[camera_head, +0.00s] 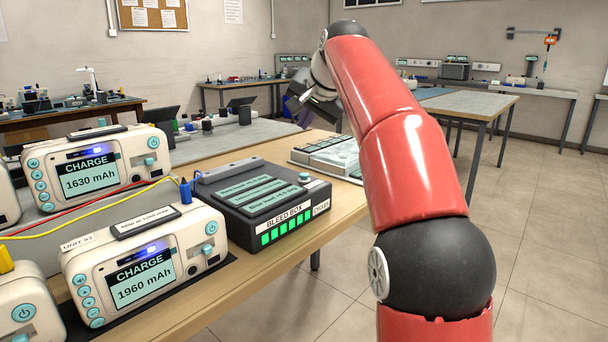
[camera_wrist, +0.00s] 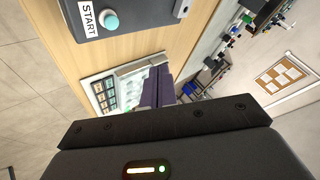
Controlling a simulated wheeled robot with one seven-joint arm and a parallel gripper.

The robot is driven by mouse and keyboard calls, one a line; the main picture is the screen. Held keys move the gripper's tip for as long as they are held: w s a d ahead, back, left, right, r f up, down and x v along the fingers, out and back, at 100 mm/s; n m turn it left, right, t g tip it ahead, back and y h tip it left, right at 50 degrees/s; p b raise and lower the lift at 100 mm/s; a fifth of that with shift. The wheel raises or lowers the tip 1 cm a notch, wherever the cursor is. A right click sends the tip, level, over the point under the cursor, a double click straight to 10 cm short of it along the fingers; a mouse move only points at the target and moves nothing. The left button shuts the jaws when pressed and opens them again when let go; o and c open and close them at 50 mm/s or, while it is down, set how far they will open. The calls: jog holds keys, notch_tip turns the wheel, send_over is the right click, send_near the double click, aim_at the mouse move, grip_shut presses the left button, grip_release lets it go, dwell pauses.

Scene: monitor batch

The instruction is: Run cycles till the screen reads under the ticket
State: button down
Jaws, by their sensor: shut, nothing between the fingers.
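The front charger unit (camera_head: 146,262) is cream with a screen (camera_head: 143,276) reading CHARGE 1960 mAh. A black-framed ticket (camera_head: 146,222) lies on its top; its small print is not clearly legible. The dark bleed box (camera_head: 262,207) stands to its right, with a row of lit green bars on its front. A teal button (camera_head: 304,177) is on its top right; in the wrist view the button (camera_wrist: 111,21) sits beside a START label. My gripper (camera_head: 298,110) is shut and empty, above the table beyond the box; its fingers (camera_wrist: 158,88) show in the wrist view.
A second charger (camera_head: 95,170) reads 1630 mAh behind the front one. Red and yellow cables and a blue plug (camera_head: 186,190) lie between the units and the box. A tray of panels (camera_head: 330,155) lies behind the box. The floor at right is clear.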

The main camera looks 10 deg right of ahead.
dwell(0.3)
jog(key=b, duration=0.6)
send_over(306, 181)
notch_tip(306, 181, down, 9)
jog(key=shift+r, duration=0.1)
dwell(1.8)
jog(key=shift+f, duration=0.4)
jog(key=shift+f+b, duration=0.55)
jog(key=shift+f, duration=0.05)
dwell(0.8)
jog(key=shift+r, duration=0.1)
jog(key=shift+r+p, duration=0.9)
jog(key=shift+p, duration=0.2)
jog(key=shift+r, duration=0.1)
